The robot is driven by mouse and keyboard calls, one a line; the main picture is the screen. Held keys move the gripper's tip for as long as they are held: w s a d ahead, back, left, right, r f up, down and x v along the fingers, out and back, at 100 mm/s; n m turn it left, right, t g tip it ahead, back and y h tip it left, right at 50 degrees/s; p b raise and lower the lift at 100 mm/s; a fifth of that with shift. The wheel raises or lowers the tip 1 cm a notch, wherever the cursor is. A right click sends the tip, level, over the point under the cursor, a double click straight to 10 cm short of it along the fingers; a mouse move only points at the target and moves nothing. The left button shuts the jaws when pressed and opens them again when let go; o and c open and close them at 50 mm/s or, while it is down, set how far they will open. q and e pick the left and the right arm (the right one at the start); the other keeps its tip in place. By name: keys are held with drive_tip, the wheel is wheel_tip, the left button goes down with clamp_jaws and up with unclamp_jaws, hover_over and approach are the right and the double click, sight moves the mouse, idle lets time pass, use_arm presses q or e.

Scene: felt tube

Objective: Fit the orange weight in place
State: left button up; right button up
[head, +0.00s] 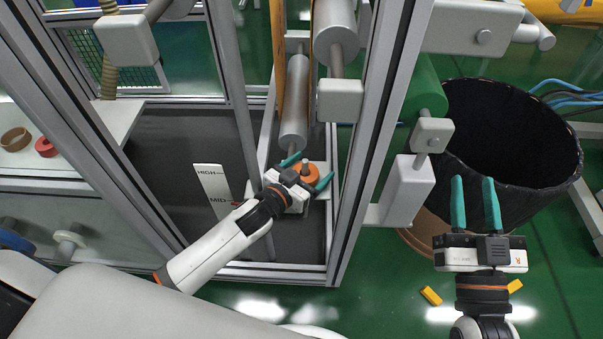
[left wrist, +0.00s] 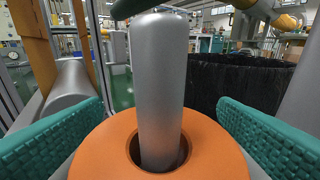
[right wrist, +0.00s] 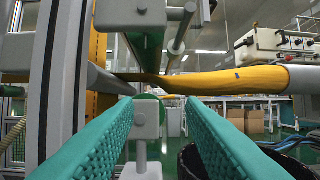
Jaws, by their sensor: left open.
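The orange weight (head: 309,179) is a thick ring with a centre hole. In the left wrist view the orange weight (left wrist: 215,150) surrounds an upright grey post (left wrist: 160,80), which stands up through its hole. The post's top (head: 304,163) also shows in the head view. My left gripper (head: 307,170) is open, with a teal finger on either side of the weight; whether the fingers touch it I cannot tell. The weight's underside is hidden. My right gripper (head: 472,180) is open and empty, over the floor in front of the dark bin.
Metal frame posts (head: 375,120) stand between my two grippers. A dark bin (head: 460,150) is at the right. A level sign (head: 213,190) reads HIGH and MID. A red ring (head: 46,147) and a brown ring (head: 15,139) lie on a left shelf. Yellow blocks (head: 431,295) lie on the floor.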

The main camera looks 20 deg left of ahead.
sight(303, 175)
use_arm(q)
drive_tip(key=shift+s+a+r, duration=0.1)
drive_tip(key=shift+s, duration=0.1)
drive_tip(key=p+v, duration=0.3)
drive_tip(key=v, duration=0.2)
drive_tip(key=shift+s+a+r, duration=0.1)
drive_tip(key=shift+s+r, duration=0.05)
drive_tip(key=shift+s, duration=0.25)
drive_tip(key=p+v, duration=0.2)
drive_tip(key=v, duration=0.3)
drive_tip(key=shift+s+a, duration=0.1)
drive_tip(key=shift+s, duration=0.2)
use_arm(e)
drive_tip(key=s+d+f+g+h, duration=0.2)
drive_tip(key=s+f+g, duration=0.2)
drive_tip(key=f+g, duration=0.3)
drive_tip(key=s+d+f+g+h, duration=0.2)
drive_tip(key=s+d+f+g, duration=0.1)
drive_tip(key=f+g, duration=0.4)
wheel_tip(303, 175, down, 3)
drive_tip(key=shift+s+r+m, duration=0.2)
drive_tip(key=shift+s+m, duration=0.1)
drive_tip(key=shift+s, duration=0.5)
